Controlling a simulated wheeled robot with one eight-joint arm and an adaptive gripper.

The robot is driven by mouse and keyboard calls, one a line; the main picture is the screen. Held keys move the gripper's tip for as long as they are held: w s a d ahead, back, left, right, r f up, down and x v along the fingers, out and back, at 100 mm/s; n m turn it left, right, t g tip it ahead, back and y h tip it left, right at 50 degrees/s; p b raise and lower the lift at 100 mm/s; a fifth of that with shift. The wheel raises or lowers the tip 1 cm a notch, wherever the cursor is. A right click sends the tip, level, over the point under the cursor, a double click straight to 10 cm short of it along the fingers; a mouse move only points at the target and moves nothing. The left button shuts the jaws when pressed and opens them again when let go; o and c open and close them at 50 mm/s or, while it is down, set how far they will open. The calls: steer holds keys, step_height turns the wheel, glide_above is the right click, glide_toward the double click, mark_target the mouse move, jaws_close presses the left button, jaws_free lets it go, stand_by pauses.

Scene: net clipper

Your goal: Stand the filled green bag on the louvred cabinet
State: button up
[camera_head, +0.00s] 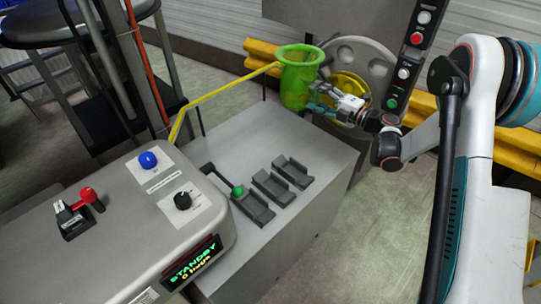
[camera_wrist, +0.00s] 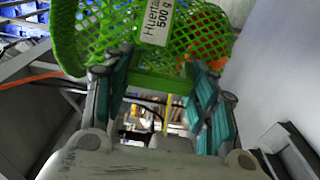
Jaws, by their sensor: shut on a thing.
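The green net bag (camera_head: 298,84) is held up in the air above the far end of a grey box, at the top middle of the head view. In the wrist view the bag (camera_wrist: 100,32) fills the top, with a white label reading "Huerta" and "500 g" and something orange showing through the mesh. My gripper (camera_head: 321,95) reaches the bag from the right and is shut on it. In the wrist view its teal fingers (camera_wrist: 158,85) stand either side below the label; the exact contact is partly hidden. I cannot make out louvres on any cabinet.
A grey box (camera_head: 310,145) carries several dark holders (camera_head: 272,187) and a green-knobbed lever (camera_head: 238,190). A rounded console (camera_head: 130,215) has a "STANDBY" display. A yellow bar (camera_head: 220,98) rises near the bag. A panel of buttons (camera_head: 409,60) stands behind my gripper.

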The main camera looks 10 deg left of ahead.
steer(key=shift+s+a+f+n+g+y, duration=0.25)
steer(key=shift+s+f+n+g+y, duration=0.15)
steer(key=shift+f+n+g, duration=0.15)
steer(key=shift+g, duration=0.25)
step_height(320, 180, down, 20)
steer(key=b, duration=0.7)
steer(key=o, duration=1.1)
